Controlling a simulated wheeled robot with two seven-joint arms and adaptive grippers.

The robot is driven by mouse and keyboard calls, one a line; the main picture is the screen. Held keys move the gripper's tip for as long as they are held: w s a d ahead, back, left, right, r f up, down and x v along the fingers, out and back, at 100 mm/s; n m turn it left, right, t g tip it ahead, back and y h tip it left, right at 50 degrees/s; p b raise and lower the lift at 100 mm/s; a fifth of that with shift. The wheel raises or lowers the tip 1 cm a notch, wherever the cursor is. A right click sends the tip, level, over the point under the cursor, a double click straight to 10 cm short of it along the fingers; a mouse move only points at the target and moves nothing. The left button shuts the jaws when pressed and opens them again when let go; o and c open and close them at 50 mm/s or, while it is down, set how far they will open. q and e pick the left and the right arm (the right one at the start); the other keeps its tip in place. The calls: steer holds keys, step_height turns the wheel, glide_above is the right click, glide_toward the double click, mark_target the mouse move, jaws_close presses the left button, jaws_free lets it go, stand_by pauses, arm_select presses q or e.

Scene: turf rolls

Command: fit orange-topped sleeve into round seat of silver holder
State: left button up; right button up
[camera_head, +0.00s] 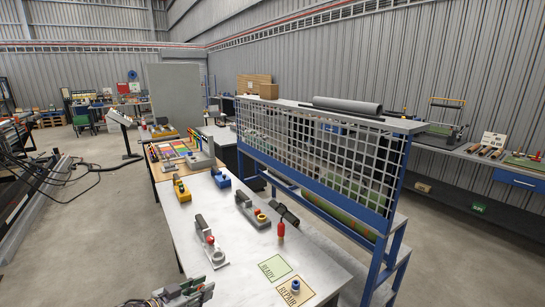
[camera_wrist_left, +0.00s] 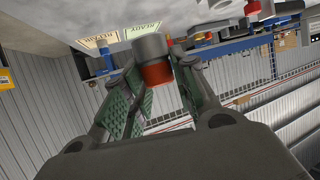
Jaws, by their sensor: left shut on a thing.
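My left gripper (camera_head: 190,292) is at the bottom of the head view, low over the near end of the table. In the left wrist view, its green-padded fingers (camera_wrist_left: 160,92) are shut on the orange-topped sleeve (camera_wrist_left: 153,72). The sleeve's orange part is toward the fingers and its grey end points away toward the table. In the head view I cannot make the sleeve out clearly. The silver holder (camera_head: 220,258) stands on the table beyond the gripper, with a round seat at its near end and a red knob behind. The sleeve is apart from it. My right gripper is out of view.
A yellow-based device (camera_head: 180,192), a blue-based device (camera_head: 221,179) and a dark device (camera_head: 253,212) stand farther back. A red-handled tool (camera_head: 281,232), a READY card (camera_head: 272,268) and a REPAIR card (camera_head: 296,291) lie right. A blue-framed mesh rack (camera_head: 320,177) borders the right side.

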arm_select(q)
steer(key=shift+s+a+f+n+t+y, duration=1.2)
steer(key=shift+s+a+f+n+y, duration=1.55)
steer(key=shift+a, duration=1.55)
steer(key=d+n+y, duration=0.1)
steer(key=d+y, duration=0.1)
steer(key=d, duration=0.6)
steer(key=shift+w+n, duration=0.15)
steer(key=shift+n, duration=0.2)
